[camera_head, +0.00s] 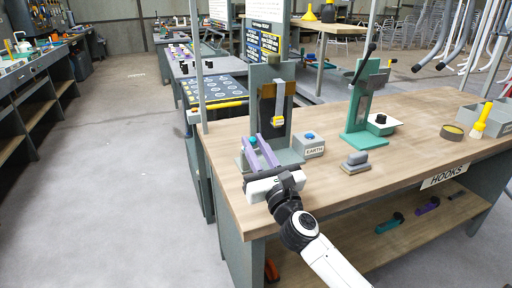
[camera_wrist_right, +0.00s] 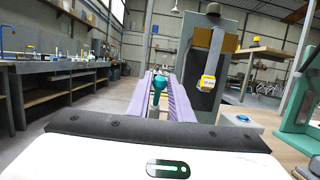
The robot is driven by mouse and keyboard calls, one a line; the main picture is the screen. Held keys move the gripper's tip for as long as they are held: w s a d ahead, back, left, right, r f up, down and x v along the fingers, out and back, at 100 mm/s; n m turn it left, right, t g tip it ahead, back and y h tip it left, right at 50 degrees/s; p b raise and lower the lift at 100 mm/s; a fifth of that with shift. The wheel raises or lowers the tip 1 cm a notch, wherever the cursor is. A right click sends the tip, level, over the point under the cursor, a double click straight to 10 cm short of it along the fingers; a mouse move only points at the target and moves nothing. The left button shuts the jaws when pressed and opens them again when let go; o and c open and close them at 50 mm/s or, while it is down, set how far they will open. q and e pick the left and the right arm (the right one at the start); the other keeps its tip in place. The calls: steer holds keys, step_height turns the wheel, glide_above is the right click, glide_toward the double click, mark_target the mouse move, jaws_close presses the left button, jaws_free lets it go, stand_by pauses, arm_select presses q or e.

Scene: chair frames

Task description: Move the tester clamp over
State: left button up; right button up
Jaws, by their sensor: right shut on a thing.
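My right gripper (camera_head: 257,143) reaches over the near left of the wooden bench, in front of a grey upright tester stand (camera_head: 258,78). Its two lavender fingers are shut on a small teal piece (camera_head: 253,141), which also shows between them in the right wrist view (camera_wrist_right: 160,84). My left gripper is not in view.
A grey box marked EARTH (camera_head: 309,146) with a blue button stands right of the tester. A grey block (camera_head: 355,162), a green press (camera_head: 357,110), a tape roll (camera_head: 452,132) and a grey bin (camera_head: 490,118) are farther right. The wooden bench top (camera_head: 410,145) between them is clear.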

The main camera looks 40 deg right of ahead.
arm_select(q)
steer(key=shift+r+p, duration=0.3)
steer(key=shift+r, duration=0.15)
arm_select(e)
steer(key=shift+w+d+r, duration=0.1)
steer(key=shift+w+r, duration=0.4)
steer(key=shift+r, duration=0.05)
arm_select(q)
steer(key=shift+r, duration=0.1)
arm_select(e)
steer(key=shift+r, duration=0.1)
steer(key=shift+w+d+r+p, duration=0.2)
steer(key=shift+w+r+p, duration=0.3)
steer(key=shift+w, duration=0.25)
steer(key=o, duration=0.9)
steer(key=shift+f, duration=0.15)
steer(key=shift+c, duration=0.2)
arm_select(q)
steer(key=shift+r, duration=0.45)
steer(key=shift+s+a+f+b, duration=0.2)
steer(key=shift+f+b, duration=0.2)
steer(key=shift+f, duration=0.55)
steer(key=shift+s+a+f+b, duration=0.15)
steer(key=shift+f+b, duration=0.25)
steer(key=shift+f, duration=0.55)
arm_select(e)
steer(key=v, duration=1)
